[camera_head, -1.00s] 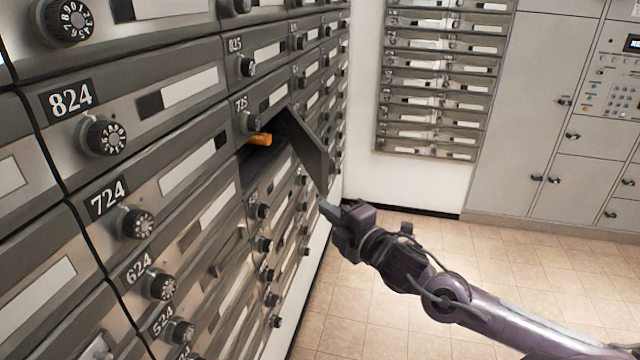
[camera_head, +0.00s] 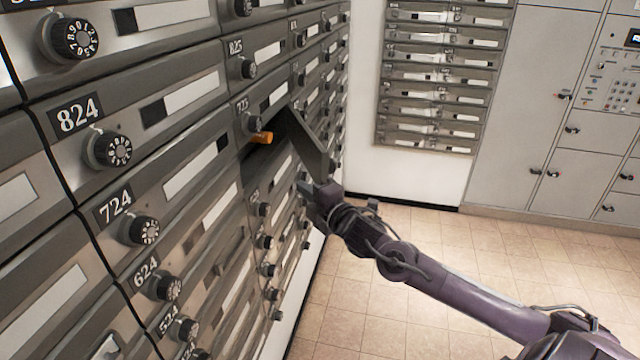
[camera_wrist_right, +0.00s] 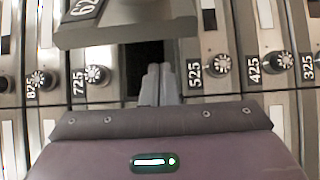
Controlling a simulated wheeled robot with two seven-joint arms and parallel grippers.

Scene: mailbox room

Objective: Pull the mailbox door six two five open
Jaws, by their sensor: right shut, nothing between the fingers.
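The mailbox door 625 (camera_head: 312,140) stands swung out from its dark compartment, just below the row with plate 725. In the right wrist view the door (camera_wrist_right: 120,36) shows as a grey panel across the top, with part of its plate reading "62". My right gripper (camera_head: 304,188) is shut and empty, just below the door's outer end in the head view. Its fingertips (camera_wrist_right: 158,72) point at the dark opening in the wrist view, close to the door's edge; I cannot tell whether they touch it. My left gripper is not in view.
An orange object (camera_head: 262,138) sits at the open compartment's mouth. Closed mailboxes with dial knobs, such as 724 (camera_head: 143,230), surround it. Another mailbox bank (camera_head: 432,75) and grey lockers (camera_head: 535,110) stand at the back. The tiled floor (camera_head: 345,290) is clear.

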